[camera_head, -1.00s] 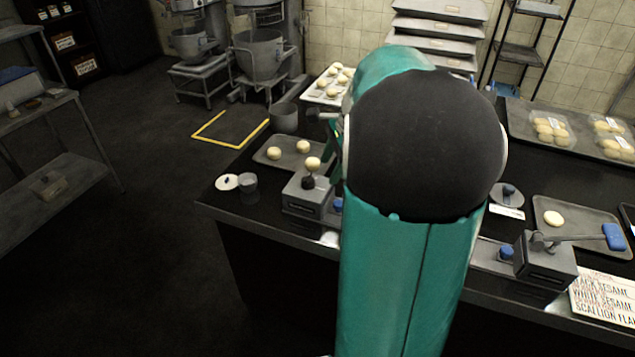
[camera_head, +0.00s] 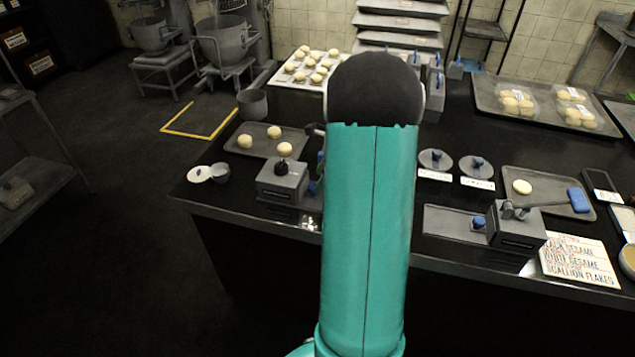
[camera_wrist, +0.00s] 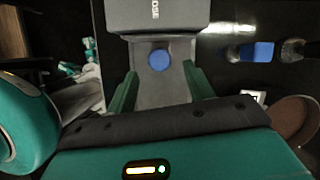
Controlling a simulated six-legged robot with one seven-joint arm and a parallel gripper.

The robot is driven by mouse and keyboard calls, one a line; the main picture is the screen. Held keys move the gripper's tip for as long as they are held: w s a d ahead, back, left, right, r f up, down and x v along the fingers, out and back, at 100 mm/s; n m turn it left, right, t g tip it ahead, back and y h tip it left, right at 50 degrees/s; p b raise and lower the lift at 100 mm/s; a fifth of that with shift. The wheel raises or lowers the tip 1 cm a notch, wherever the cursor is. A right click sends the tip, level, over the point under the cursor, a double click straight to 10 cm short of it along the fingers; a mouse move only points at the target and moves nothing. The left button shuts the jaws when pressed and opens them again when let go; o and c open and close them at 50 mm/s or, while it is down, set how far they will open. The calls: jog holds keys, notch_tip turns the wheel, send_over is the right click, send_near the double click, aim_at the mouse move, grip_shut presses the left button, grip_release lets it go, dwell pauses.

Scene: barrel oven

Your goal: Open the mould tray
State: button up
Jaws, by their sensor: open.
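In the wrist view a grey flat piece, seemingly the mould tray (camera_wrist: 160,88), runs out from under a grey box (camera_wrist: 155,17) with letters ending "OSE". A blue knob (camera_wrist: 159,60) stands on the grey piece near the box. My gripper (camera_wrist: 160,78) is open, with one green finger on each side of the knob and gaps to both. In the head view a grey press box (camera_head: 283,180) with a dark ball on top stands left of my arm, and a second one (camera_head: 516,228) with a blue-handled lever stands right. My arm hides most of my gripper there.
A tray of dough balls (camera_head: 258,144) lies behind the left box. Two round lids (camera_head: 436,160) with blue knobs, a dough tray (camera_head: 552,187) and a lettered card (camera_head: 578,260) are right of my arm. Open floor lies to the left.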

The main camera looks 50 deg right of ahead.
jog(key=shift+x, duration=1.5)
grip_shut()
jog(key=s+d, duration=0.1)
jog(key=s, duration=0.2)
jog(key=s+d, duration=0.2)
jog(key=s, duration=0.2)
jog(key=s+d, duration=0.2)
jog(key=s, duration=0.1)
jog(key=shift+s+d, duration=0.15)
grip_release()
jog(key=shift+r, duration=0.1)
